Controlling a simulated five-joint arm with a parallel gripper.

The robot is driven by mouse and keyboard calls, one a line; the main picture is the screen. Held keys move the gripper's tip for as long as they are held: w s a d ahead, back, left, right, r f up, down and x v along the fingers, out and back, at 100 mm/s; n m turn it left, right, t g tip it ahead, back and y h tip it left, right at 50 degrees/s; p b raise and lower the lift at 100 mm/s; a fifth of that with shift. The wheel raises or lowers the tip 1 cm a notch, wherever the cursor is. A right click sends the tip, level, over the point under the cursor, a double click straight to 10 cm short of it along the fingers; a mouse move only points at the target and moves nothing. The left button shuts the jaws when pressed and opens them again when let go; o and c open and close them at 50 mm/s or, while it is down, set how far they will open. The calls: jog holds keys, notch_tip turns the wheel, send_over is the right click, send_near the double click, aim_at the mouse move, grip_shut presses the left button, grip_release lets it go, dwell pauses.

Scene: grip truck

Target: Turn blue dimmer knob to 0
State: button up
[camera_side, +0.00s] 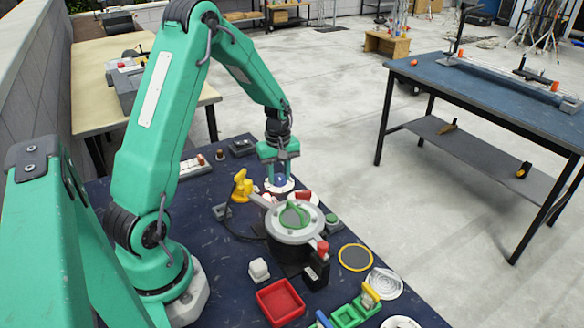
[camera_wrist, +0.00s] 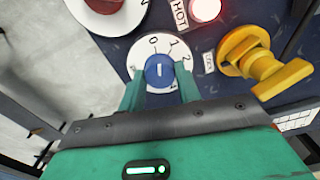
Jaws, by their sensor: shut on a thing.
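The blue dimmer knob (camera_wrist: 159,71) sits at the centre of a white round dial (camera_wrist: 146,47) marked 0, 1 and 2 in the wrist view. A short white line on the knob points roughly up, towards the side of the dial with 0 and 1; I cannot tell exactly which mark it meets. My gripper (camera_wrist: 161,82) has one finger on each side of the knob and is shut on it. In the side view my gripper (camera_side: 279,177) points straight down over the dial (camera_side: 270,187), with its fingers hiding most of the blue knob (camera_side: 281,178).
A yellow valve handle (camera_side: 242,186) stands close to the left of my gripper; it also shows in the wrist view (camera_wrist: 262,60). A lit red button (camera_wrist: 205,8) labelled HOT is nearby. A round grey fixture with a green knob (camera_side: 294,215) stands in front.

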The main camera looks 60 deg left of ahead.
aim_at(279, 177)
jog(key=shift+n, duration=0.9)
jog(key=o, duration=1)
jog(key=shift+r, duration=0.15)
jog(key=shift+r, duration=3.8)
